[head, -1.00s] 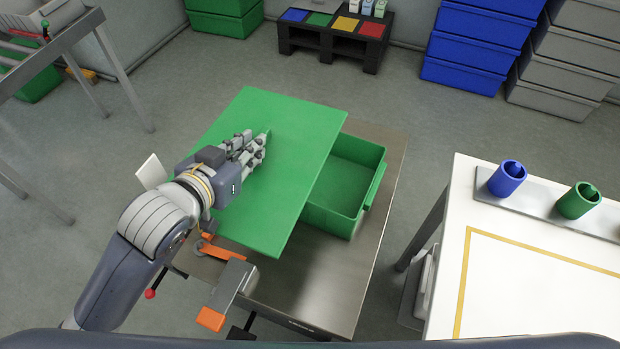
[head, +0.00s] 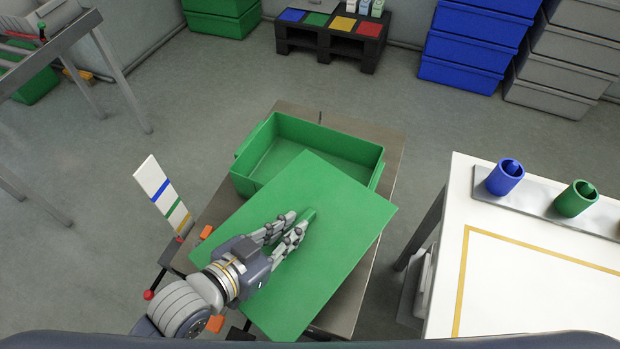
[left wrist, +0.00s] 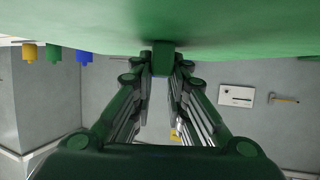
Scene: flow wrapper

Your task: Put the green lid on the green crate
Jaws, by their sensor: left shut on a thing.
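The green lid (head: 335,215) is a flat green panel in the head view. My left gripper (head: 296,224) is shut on the handle in the lid's middle. In the left wrist view the fingers (left wrist: 162,72) close on a green block under the lid's green face (left wrist: 230,30). The green crate (head: 262,181) is open at the top and looks empty. It sits on a metal table, behind the lid in the picture. The lid hides the crate's near right part and looks held above the table, turned relative to the crate. My right gripper is not in view.
The metal table (head: 352,290) has orange pieces (head: 206,232) at its left edge and a striped white panel (head: 163,195) there. A white table (head: 540,270) with blue and green cups stands at the right. Open floor lies behind.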

